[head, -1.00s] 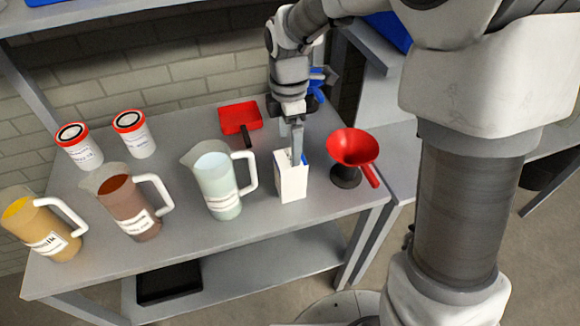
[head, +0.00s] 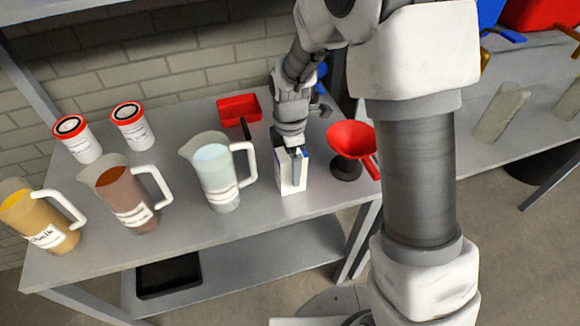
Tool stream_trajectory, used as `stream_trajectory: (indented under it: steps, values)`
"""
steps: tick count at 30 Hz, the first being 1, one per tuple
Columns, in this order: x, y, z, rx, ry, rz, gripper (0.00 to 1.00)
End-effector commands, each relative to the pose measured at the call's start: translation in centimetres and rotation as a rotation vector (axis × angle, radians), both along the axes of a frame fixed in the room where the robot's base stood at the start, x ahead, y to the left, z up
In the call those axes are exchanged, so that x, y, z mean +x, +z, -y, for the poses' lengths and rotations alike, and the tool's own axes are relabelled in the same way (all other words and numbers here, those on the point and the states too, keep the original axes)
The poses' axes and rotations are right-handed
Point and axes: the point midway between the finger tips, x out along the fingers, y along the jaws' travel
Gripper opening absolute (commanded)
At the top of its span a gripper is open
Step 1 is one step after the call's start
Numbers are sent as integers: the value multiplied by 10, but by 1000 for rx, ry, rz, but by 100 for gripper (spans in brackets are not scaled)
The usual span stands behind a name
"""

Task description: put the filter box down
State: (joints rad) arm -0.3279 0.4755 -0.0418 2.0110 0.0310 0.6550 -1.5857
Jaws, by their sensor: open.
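The filter box (head: 292,179) is a small white carton with some blue on it. It stands upright on the grey table (head: 250,218), between a clear jug and a red funnel. My gripper (head: 291,154) is right at the top of the box, with its fingers pointing down. The jaws are open, and part of the box's top is hidden behind them. I cannot tell whether a finger touches the box.
The jug of pale liquid (head: 218,175) stands close on the left. The red funnel (head: 350,140) on a dark stand is close on the right. A red tray (head: 238,108) lies behind. Brown (head: 128,199) and yellow (head: 42,225) jugs and two red-lidded tubs stand further left.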

Motion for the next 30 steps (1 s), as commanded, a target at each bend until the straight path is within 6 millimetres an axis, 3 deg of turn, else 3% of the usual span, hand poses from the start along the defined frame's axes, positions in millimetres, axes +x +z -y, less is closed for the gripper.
stream_trajectory:
  steps: [3, 19, 30]
  values:
    - [0, 0, 0, 0, 0, 0, 96]
    - [0, 1, 0, 0, -1, 0, 1]
    - [1, 8, 0, 2, -1, 2, 0]
